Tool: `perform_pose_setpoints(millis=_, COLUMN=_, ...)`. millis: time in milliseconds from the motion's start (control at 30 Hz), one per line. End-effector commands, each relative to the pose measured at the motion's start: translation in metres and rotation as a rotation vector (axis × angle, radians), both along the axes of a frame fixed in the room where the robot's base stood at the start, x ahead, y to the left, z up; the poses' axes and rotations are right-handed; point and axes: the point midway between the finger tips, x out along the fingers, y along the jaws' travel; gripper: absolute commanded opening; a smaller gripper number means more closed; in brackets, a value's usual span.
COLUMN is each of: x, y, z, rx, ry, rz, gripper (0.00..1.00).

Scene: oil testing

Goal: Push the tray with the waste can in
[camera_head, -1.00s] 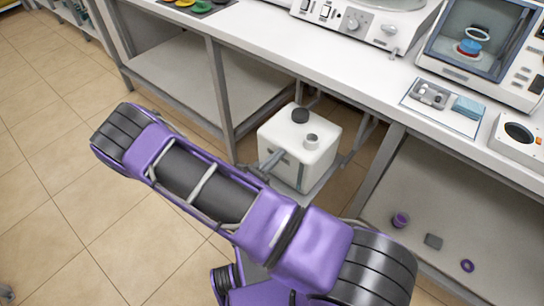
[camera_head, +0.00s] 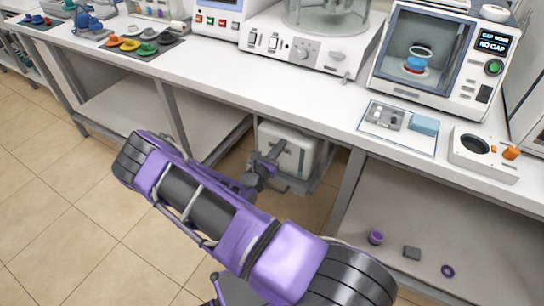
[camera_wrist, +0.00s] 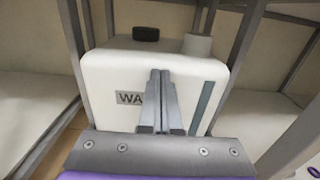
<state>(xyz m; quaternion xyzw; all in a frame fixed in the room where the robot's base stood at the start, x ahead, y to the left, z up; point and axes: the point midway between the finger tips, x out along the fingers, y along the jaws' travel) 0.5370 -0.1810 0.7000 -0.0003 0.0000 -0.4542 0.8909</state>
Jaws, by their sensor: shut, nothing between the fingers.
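The white waste can (camera_head: 302,150) stands upright beneath the bench, between the bench legs. The bench edge hides its top in the head view. It sits on a grey tray (camera_head: 314,184), of which only the front right part shows. In the wrist view the can (camera_wrist: 105,75) fills the middle, with a dark cap, a grey spout and a label partly covered by my fingers. My gripper (camera_head: 270,160) is shut and empty, fingertips at the can's front face (camera_wrist: 160,73). I cannot tell whether they touch it.
Bench legs (camera_head: 345,190) flank the can's bay, with open shelves (camera_head: 400,225) on both sides. The right shelf holds a purple cap, a grey block and a purple ring. Instruments crowd the bench top (camera_head: 215,62). The tiled floor (camera_head: 60,240) at left is clear.

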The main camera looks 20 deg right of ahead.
Motion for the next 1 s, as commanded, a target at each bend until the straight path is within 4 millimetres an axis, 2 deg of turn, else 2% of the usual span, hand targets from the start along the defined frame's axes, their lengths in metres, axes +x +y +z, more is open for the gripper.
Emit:
perform_pose_setpoints(millis=200, x=0.009, y=-0.013, z=0.000, rx=0.001, ry=-0.001, rz=0.000, gripper=0.00)
perform_pose_setpoints(millis=667, x=0.014, y=-0.017, z=0.001, rx=0.000, ry=-0.003, rz=0.001, gripper=0.00)
perform_pose_setpoints(millis=867, x=0.013, y=-0.012, z=0.002, rx=0.001, ry=-0.004, rz=0.001, gripper=0.00)
perform_pose_setpoints(millis=1000, x=0.012, y=0.001, z=0.002, rx=0.000, ry=-0.002, rz=0.000, gripper=0.00)
